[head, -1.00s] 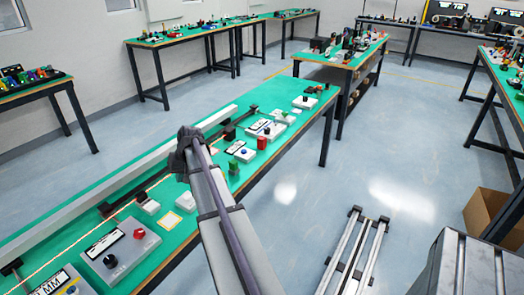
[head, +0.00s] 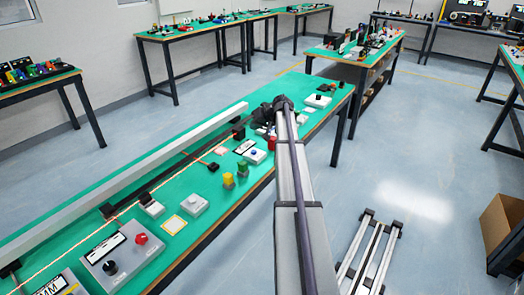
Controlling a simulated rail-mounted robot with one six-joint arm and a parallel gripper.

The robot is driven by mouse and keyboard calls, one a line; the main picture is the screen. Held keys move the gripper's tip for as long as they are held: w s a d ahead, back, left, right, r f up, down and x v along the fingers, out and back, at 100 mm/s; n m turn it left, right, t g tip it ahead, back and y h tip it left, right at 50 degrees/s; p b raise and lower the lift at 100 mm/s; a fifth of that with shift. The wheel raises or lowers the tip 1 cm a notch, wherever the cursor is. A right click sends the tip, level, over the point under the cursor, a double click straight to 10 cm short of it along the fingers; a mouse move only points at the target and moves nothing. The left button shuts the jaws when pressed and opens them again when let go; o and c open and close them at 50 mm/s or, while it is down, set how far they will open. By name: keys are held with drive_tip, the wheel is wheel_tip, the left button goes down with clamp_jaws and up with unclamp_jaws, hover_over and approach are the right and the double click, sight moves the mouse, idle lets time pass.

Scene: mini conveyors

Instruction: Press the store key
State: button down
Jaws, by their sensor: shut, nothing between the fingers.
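My dark gripper (head: 264,114) is at the end of my arm, over the far part of the green-topped conveyor bench. It looks shut and empty, though its fingertips are small and hard to make out. I cannot tell which control is the store key, as no label is readable. Near the gripper stand a red cylinder (head: 271,142) and a white box with a blue button (head: 255,155). Closer are a white box with a blue-grey button (head: 195,204) and a grey box with black and red knobs (head: 120,260). My arm may hide other controls behind it.
A long pale rail (head: 130,172) runs along the bench. A yellow cylinder (head: 228,180) and a green-topped one (head: 243,168) stand between the boxes. A white box with a black knob (head: 318,100) sits at the far end.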

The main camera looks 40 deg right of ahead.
sight(255, 150)
wheel_tip(255, 150, down, 9)
drive_tip(key=b, duration=0.9)
drive_tip(key=shift+a, duration=0.15)
idle(1.6)
drive_tip(key=shift+f+b, duration=0.3)
drive_tip(key=shift+f, duration=0.05)
drive_tip(key=shift+f+b, duration=0.4)
idle(0.4)
idle(0.4)
drive_tip(key=shift+r+p, duration=0.8)
drive_tip(key=shift+r, duration=0.1)
